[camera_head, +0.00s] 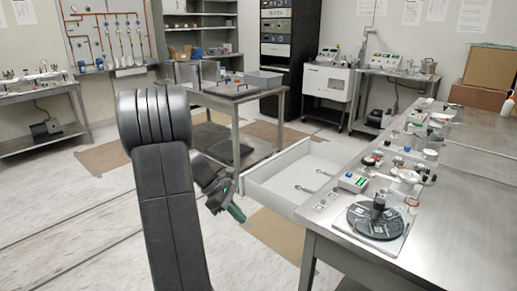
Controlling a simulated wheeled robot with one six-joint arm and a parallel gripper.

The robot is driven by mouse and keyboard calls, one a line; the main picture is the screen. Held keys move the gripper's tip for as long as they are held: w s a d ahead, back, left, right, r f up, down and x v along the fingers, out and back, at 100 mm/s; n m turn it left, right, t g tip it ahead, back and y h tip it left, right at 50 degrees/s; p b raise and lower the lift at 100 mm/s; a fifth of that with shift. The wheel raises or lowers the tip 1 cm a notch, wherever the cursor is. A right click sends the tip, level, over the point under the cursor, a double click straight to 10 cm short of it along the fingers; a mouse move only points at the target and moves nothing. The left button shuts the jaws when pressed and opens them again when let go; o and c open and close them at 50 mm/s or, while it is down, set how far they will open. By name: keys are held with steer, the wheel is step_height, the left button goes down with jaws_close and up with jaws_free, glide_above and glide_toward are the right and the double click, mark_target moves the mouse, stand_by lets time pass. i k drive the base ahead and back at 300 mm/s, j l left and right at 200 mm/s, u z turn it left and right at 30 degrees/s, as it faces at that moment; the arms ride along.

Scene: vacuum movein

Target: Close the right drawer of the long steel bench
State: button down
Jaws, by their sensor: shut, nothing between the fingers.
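The long steel bench (463,215) runs along the right side. A white drawer (268,193) is pulled out from the bench's left side and stands open. A few small metal pieces (304,188) lie on its floor. My gripper (237,212) is shut and empty. It is beside the drawer's near outer corner, to the left of it in the picture. I cannot tell whether it touches the drawer. My arm hides part of the floor and the room behind it.
The bench top carries a round black device (374,221), a small box with a green display (353,182) and other instruments. A smaller steel table (230,97) stands behind the drawer.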

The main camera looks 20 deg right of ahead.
mark_target(271, 183)
steer(key=i+j, duration=0.1)
steer(key=i, duration=1.8)
steer(key=i+z, duration=0.25)
steer(key=z, duration=0.25)
steer(key=i+z, duration=0.25)
steer(key=z, duration=0.2)
